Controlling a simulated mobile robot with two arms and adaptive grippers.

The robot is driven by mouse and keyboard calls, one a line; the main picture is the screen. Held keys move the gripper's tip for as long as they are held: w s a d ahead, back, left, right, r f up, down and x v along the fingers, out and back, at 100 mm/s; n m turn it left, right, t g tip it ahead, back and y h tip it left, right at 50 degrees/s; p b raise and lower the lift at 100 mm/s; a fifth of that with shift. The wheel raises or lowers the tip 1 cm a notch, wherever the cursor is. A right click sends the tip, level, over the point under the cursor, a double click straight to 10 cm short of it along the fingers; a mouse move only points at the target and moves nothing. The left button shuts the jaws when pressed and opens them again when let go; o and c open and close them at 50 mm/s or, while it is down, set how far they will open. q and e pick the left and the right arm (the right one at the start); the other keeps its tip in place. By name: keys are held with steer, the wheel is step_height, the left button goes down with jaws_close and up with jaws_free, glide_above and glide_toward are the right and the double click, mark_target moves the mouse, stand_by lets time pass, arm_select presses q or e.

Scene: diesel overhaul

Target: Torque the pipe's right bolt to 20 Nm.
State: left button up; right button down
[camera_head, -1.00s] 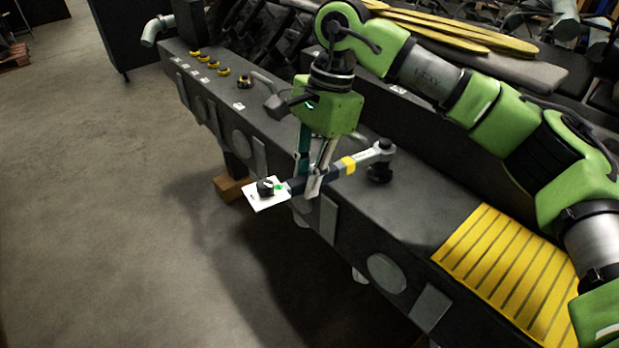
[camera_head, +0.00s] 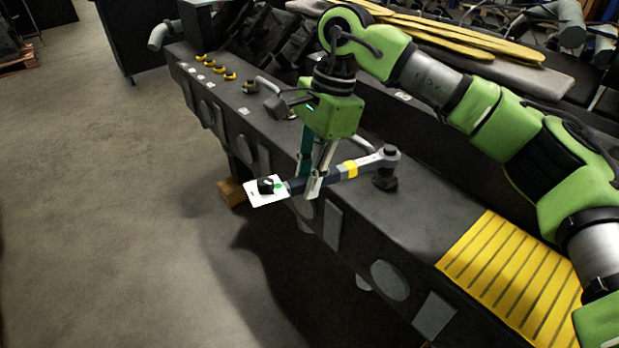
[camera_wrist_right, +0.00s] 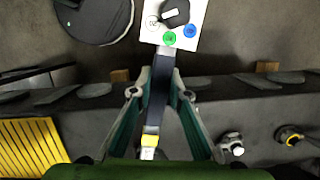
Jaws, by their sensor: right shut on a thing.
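My right gripper (camera_head: 314,188) is shut on the dark handle of a torque wrench (camera_head: 335,174). The wrench has a yellow band and a grey ratchet head, and lies nearly level across the engine's near edge. Its head, at the right end, is above a dark piece (camera_head: 385,182) on the engine top; I cannot tell whether it is seated on a bolt. A white card (camera_head: 267,190) with a black dial and coloured dots is at the handle's left end; it also shows in the right wrist view (camera_wrist_right: 150,30). A thin curved grey pipe (camera_head: 269,85) runs partly behind my gripper. My left gripper is not in view.
The long dark engine (camera_head: 415,215) runs diagonally, with yellow-ringed parts (camera_head: 216,68) at its far end and a yellow ribbed panel (camera_head: 510,270) at right. A wooden block (camera_head: 231,192) is beneath its near side. The floor at left is clear.

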steer(key=shift+w+a+r, duration=0.1)
steer(key=shift+w+a, duration=0.05)
steer(key=shift+w+a+m, duration=0.15)
steer(key=shift+w+m, duration=0.15)
steer(key=shift+w, duration=0.15)
steer(key=r+p, duration=0.2)
steer(key=r, duration=0.1)
steer(key=shift+w+a+r, duration=0.1)
steer(key=shift+w+r, duration=0.1)
stand_by(0.8)
steer(key=p+v, duration=0.1)
steer(key=v, duration=0.1)
steer(key=p+v, duration=0.1)
steer(key=p, duration=0.1)
steer(key=a+p+v, duration=0.1)
steer(key=v, duration=0.1)
steer(key=shift+s+r, duration=0.3)
steer(key=shift+r, duration=0.2)
